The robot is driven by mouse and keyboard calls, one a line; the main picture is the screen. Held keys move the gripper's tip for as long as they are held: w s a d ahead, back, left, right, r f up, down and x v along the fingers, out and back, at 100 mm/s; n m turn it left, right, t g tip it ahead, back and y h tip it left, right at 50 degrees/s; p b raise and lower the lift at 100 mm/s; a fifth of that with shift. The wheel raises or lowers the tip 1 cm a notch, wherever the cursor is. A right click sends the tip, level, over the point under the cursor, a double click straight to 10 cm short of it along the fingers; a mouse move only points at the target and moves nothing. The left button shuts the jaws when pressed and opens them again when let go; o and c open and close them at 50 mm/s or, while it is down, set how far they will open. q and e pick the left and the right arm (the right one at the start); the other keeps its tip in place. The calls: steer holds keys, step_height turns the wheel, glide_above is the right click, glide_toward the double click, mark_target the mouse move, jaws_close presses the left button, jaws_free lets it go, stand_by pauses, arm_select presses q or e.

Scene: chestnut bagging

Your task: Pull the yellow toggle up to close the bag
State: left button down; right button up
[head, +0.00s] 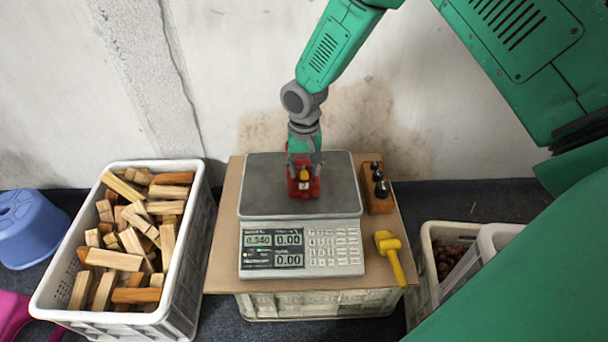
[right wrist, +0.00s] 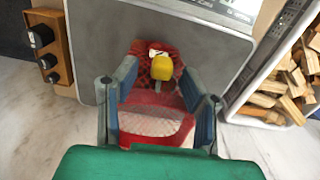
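A red mesh bag (head: 303,188) stands on the grey plate of the scale (head: 258,185). In the right wrist view the bag (right wrist: 160,125) lies between my gripper's fingers. My right gripper (head: 304,160) is directly over the bag, pointing down. Its fingers (right wrist: 159,88) are spread apart, one on each side of the bag. I cannot tell whether they touch the mesh. My left gripper is out of view.
A wooden block with dark weights (head: 378,188) stands right of the scale, with a yellow-handled tool (head: 391,255) in front of it. A white crate of wood blocks (head: 187,262) is at left. Crates (head: 428,270) with chestnuts are at right. A wall rises behind.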

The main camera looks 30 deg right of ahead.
mark_target(304, 170)
steer(key=shift+a+f, duration=0.1)
steer(key=shift+f, duration=0.3)
steer(key=shift+c, duration=0.5)
jaws_close()
step_height(304, 170, up, 5)
steer(key=p, duration=0.4)
steer(key=shift+r+p, duration=0.1)
steer(key=shift+p, duration=0.3)
steer(key=shift+o, duration=0.5)
jaws_free()
